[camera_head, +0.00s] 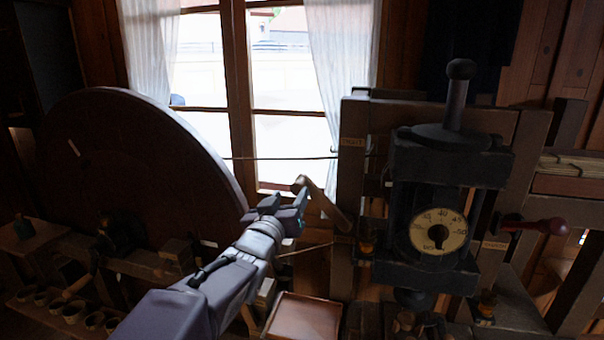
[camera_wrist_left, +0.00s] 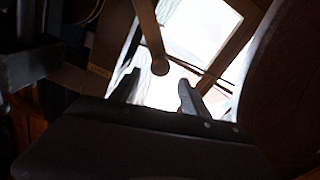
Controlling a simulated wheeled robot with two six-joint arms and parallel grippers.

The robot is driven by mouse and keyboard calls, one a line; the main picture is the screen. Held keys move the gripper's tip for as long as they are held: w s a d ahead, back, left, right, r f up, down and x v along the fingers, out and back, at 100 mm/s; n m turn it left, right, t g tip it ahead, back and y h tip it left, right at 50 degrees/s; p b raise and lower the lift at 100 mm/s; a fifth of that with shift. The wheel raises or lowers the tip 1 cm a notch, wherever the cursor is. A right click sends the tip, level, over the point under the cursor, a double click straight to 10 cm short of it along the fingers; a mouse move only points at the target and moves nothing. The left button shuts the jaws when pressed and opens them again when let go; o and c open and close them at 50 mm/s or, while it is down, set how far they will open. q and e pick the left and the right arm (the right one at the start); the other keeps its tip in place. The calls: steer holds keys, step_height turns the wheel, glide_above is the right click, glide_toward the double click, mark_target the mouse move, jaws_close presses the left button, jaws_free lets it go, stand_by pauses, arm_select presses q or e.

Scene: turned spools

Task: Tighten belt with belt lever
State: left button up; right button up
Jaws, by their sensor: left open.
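The belt lever (camera_head: 325,205) is a wooden bar with a rounded end, slanting up and left from the machine's left post. My left gripper (camera_head: 287,204) is open and empty, close to the lever's rounded end. In the left wrist view the lever (camera_wrist_left: 150,32) comes down from the top, and its knob end lies just beyond the gap between the open fingers (camera_wrist_left: 160,92). I cannot tell whether they touch. The belt (camera_head: 285,158) is a thin cord running from the big dark wheel (camera_head: 130,150) to the machine. My right gripper is not in view.
The black machine (camera_head: 450,180) with a round dial (camera_head: 438,231) stands at right, with a dark red side handle (camera_head: 545,226). A shallow brown tray (camera_head: 303,315) lies below my left arm. Small cups (camera_head: 72,313) stand lower left. A window (camera_head: 290,90) is behind.

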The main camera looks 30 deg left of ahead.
mark_target(300, 183)
arm_select(q)
steer(key=shift+w+a, duration=0.2)
steer(key=shift+w, duration=0.05)
steer(key=p+x, duration=0.1)
steer(key=x, duration=0.1)
steer(key=p+x, duration=0.1)
steer(key=x, duration=0.5)
steer(key=shift+w+d+f+p, duration=0.15)
steer(key=shift+w+d+p, duration=0.05)
steer(key=shift+d+p, duration=0.2)
steer(key=shift+w+a, duration=0.1)
steer(key=shift+a, duration=0.15)
steer(key=shift+d, duration=0.1)
steer(key=c, duration=0.4)
jaws_close()
steer(key=shift+f, duration=0.1)
